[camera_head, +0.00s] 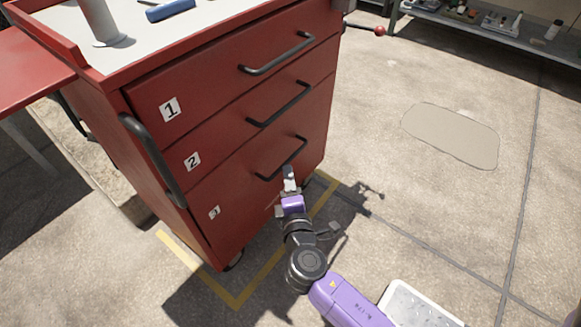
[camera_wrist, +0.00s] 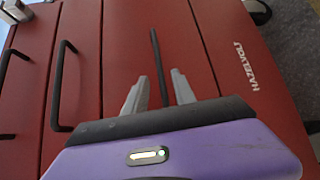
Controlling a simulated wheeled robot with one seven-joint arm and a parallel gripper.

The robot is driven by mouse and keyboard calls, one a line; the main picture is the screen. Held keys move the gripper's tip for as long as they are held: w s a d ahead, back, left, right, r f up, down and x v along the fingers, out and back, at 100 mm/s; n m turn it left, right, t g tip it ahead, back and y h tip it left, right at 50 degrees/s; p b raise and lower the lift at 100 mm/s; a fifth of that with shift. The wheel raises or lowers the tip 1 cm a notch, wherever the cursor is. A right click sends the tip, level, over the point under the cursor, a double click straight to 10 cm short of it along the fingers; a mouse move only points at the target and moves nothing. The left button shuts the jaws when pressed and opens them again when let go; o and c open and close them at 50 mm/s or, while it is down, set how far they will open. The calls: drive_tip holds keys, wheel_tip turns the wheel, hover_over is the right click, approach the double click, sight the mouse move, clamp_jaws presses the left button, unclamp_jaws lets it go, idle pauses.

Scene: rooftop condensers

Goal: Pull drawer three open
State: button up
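The red cabinet has drawers labelled 1 (camera_head: 170,109), 2 (camera_head: 192,161) and 3 (camera_head: 214,212); all look shut. Drawer three (camera_head: 240,205) is the lowest, with a black bar handle (camera_head: 282,158). My gripper (camera_head: 289,172) is at the right part of that handle in the head view. In the wrist view my gripper (camera_wrist: 160,85) is open, and the dark handle (camera_wrist: 155,55) shows between its two grey fingers, with a gap on each side. I cannot tell how deep the handle sits between them.
Drawer two's handle (camera_head: 280,106) and drawer one's handle (camera_head: 277,55) stick out above. A black side handle (camera_head: 152,160) is on the cabinet's left. Yellow floor tape (camera_head: 262,276) runs around the cabinet. A metal shelf (camera_head: 490,30) stands at the back right. Floor to the right is clear.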

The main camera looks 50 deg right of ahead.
sight(287, 161)
drive_tip(key=b+x, duration=0.1)
drive_tip(key=x, duration=0.6)
clamp_jaws()
idle(1.4)
